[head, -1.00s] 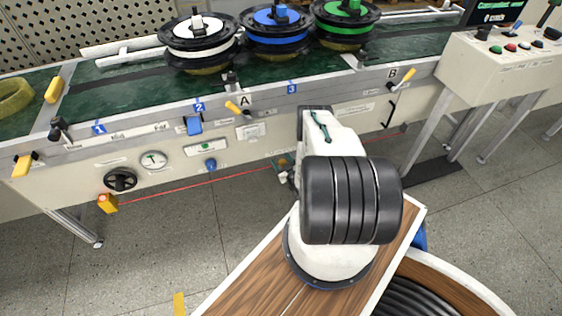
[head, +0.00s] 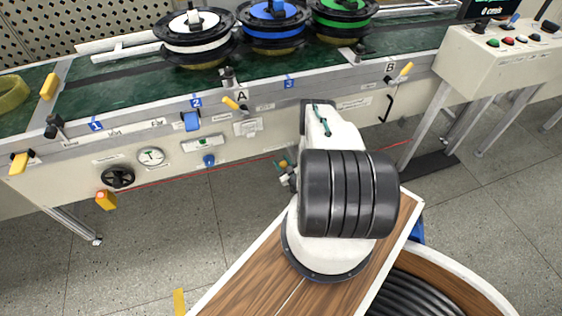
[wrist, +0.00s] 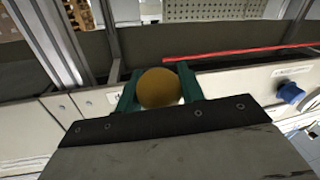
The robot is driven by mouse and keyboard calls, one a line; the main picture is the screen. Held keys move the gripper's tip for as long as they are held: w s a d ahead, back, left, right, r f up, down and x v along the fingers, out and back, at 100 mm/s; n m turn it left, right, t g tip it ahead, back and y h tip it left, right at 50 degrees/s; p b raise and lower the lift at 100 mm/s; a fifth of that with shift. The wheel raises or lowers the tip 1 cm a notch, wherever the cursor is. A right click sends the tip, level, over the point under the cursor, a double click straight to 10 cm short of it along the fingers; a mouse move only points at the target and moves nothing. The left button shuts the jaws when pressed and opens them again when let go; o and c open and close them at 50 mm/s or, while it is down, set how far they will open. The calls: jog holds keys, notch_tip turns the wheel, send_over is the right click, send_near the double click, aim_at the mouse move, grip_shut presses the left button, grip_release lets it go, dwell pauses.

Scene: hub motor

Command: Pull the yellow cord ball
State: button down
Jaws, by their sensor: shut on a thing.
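The yellow cord ball (wrist: 158,88) sits between the two green fingers of my gripper (wrist: 160,92) in the wrist view, and the fingers are shut on it. In the head view my gripper (head: 284,170) is low at the left of my arm, in front of the conveyor's front panel, and a small bit of yellow shows there. The red cord (head: 220,170) runs along the panel, from an orange block at the left past my arm to the right. It also shows in the wrist view (wrist: 240,53), just behind the ball.
The conveyor (head: 120,135) spans the back, with white, blue and green spools on it. Its front carries a gauge, a black handwheel (head: 118,177) and a blue knob (head: 209,160). A control box (head: 500,60) stands at the right.

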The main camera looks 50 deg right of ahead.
jog(key=c, duration=0.9)
grip_release()
jog(key=v, duration=0.8)
jog(key=shift+w, duration=0.1)
